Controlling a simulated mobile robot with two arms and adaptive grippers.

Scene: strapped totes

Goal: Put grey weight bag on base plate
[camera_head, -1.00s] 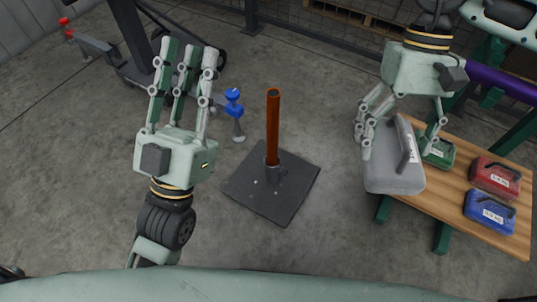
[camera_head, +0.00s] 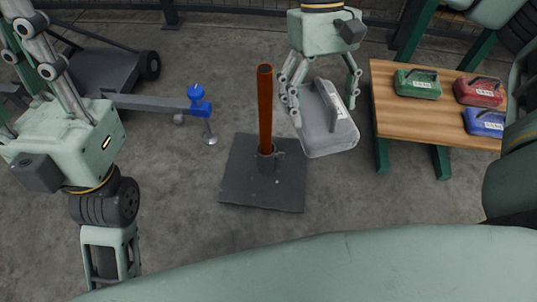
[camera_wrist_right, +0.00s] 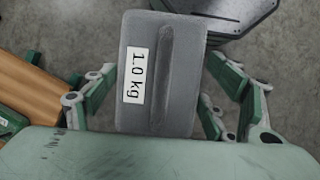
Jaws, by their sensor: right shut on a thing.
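The grey weight bag (camera_head: 326,128) is held in my right gripper (camera_head: 322,95), in the air just right of the base plate. In the right wrist view the bag (camera_wrist_right: 185,75) shows a "1.0 kg" label and sits between the fingers (camera_wrist_right: 155,105). The dark square base plate (camera_head: 240,185) lies on the floor with an upright orange-brown post (camera_head: 265,105) in a socket at its middle.
A wooden bench (camera_head: 410,113) at right carries a green bag (camera_head: 417,88), a red bag (camera_head: 478,95) and a blue bag (camera_head: 485,124). A dark wheeled cart (camera_head: 95,75) and a blue-topped fitting (camera_head: 197,100) stand left of the plate. The floor in front of the plate is clear.

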